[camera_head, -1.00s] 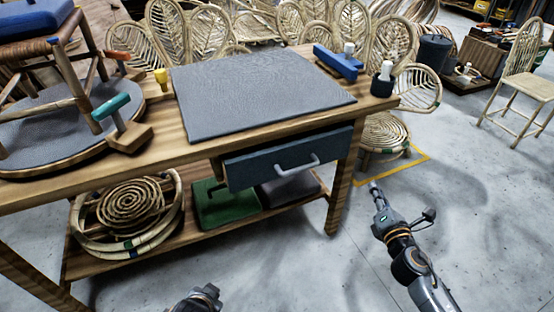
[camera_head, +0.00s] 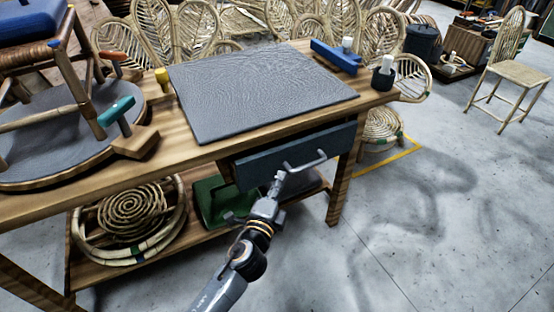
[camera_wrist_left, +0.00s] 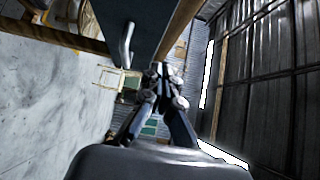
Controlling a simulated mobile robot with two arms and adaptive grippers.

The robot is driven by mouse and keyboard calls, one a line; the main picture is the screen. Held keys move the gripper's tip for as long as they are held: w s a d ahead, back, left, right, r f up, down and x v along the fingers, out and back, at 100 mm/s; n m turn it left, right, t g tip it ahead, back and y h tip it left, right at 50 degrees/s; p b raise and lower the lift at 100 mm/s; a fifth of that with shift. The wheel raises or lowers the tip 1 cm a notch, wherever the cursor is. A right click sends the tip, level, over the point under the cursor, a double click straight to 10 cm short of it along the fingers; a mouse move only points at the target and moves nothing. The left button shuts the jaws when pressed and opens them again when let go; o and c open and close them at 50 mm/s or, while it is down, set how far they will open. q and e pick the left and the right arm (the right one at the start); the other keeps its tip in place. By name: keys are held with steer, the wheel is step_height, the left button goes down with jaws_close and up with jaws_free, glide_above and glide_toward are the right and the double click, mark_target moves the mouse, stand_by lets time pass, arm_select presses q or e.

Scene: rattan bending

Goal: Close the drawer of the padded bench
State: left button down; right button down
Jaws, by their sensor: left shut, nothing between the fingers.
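The padded bench (camera_head: 190,142) is a wooden table with a grey pad (camera_head: 265,88) on top. Its dark blue-grey drawer (camera_head: 262,165) stands out from under the top, partly open. The drawer has a light grey bar handle (camera_head: 308,162). My left gripper (camera_head: 279,177) is shut and empty, in front of the drawer near the handle's left end. I cannot tell whether it touches. In the left wrist view the drawer front (camera_wrist_left: 150,22) and handle (camera_wrist_left: 127,45) are close to the gripper's fingers (camera_wrist_left: 158,72). My right gripper is out of view.
The lower shelf holds coiled rattan (camera_head: 130,215) and a green object (camera_head: 212,200). Tools, a blue clamp-like piece (camera_head: 335,58) and a round board with a stool stand on the top. The floor to the right (camera_head: 440,220) is clear up to a chair (camera_head: 510,70).

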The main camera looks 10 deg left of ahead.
mark_target(274, 153)
arm_select(q)
steer(key=w, duration=0.4)
steer(key=w+a, duration=0.1)
steer(key=w, duration=0.1)
steer(key=shift+w+a, duration=0.1)
steer(key=shift+w, duration=0.3)
steer(key=shift+w+a, duration=0.25)
steer(key=shift+w, duration=0.1)
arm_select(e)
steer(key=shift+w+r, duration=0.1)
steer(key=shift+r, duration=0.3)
arm_select(q)
steer(key=shift+w+a, duration=0.55)
steer(key=shift+w, duration=0.15)
steer(key=shift+w+a, duration=0.2)
steer(key=shift+w, duration=0.15)
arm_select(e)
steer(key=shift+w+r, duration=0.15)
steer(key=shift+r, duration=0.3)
arm_select(q)
steer(key=shift+s, duration=0.1)
